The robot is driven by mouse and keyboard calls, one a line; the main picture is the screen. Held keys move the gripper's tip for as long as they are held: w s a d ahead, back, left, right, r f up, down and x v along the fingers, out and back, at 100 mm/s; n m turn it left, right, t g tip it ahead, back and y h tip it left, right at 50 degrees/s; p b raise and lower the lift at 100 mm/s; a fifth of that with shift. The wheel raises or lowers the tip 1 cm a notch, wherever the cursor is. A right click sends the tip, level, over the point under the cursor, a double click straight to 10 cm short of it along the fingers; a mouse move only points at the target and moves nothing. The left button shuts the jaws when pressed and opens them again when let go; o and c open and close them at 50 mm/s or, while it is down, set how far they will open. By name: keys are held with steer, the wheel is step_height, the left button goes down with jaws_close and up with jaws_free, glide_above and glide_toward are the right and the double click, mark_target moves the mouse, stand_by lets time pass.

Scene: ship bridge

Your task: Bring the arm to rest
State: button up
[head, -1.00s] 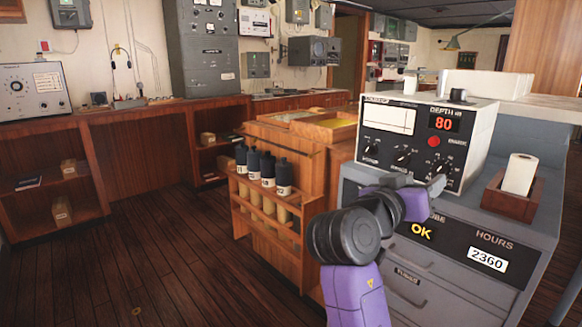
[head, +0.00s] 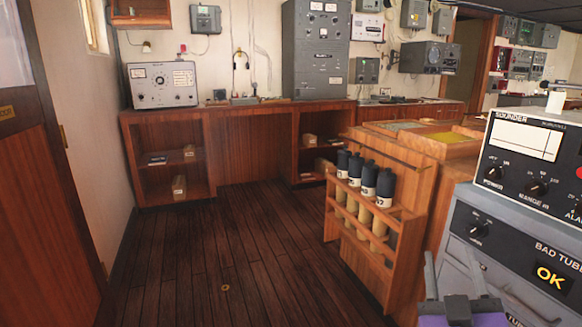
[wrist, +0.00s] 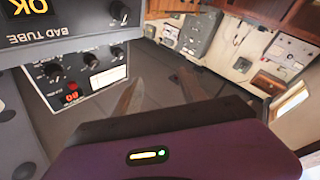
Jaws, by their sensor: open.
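My gripper (head: 453,280) shows at the lower right edge of the head view, with its two grey fingers pointing up and apart. It is open, and nothing shows between the fingers. In the wrist view the open fingers (wrist: 155,97) reach out past the purple gripper body. In the head view the gripper is in front of the grey sounder cabinet (head: 515,262), to the right of the wooden bottle rack. Most of my arm is out of the head view.
The sounder (head: 522,160) stands on the cabinet at the right. A wooden rack (head: 375,235) holds several dark-capped bottles (head: 369,177). A wooden counter (head: 250,150) runs along the back wall. A wooden door (head: 40,190) is at the left. The plank floor (head: 225,260) is clear.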

steer(key=s+a+f+n+y, duration=0.1)
steer(key=s+a+f+y, duration=0.2)
steer(key=s+f, duration=0.3)
steer(key=s+a+f+y, duration=0.3)
steer(key=s+f, duration=0.1)
steer(key=s, duration=0.4)
steer(key=s+a+f+m+g, duration=0.1)
steer(key=s+f+g, duration=0.3)
steer(key=s, duration=0.9)
steer(key=s+a+f+m+g, duration=0.1)
steer(key=s+f, duration=0.5)
steer(key=s, duration=0.6)
step_height(320, 180, up, 16)
steer(key=p, duration=1.5)
steer(key=shift+d+p, duration=0.25)
steer(key=shift+p, duration=0.1)
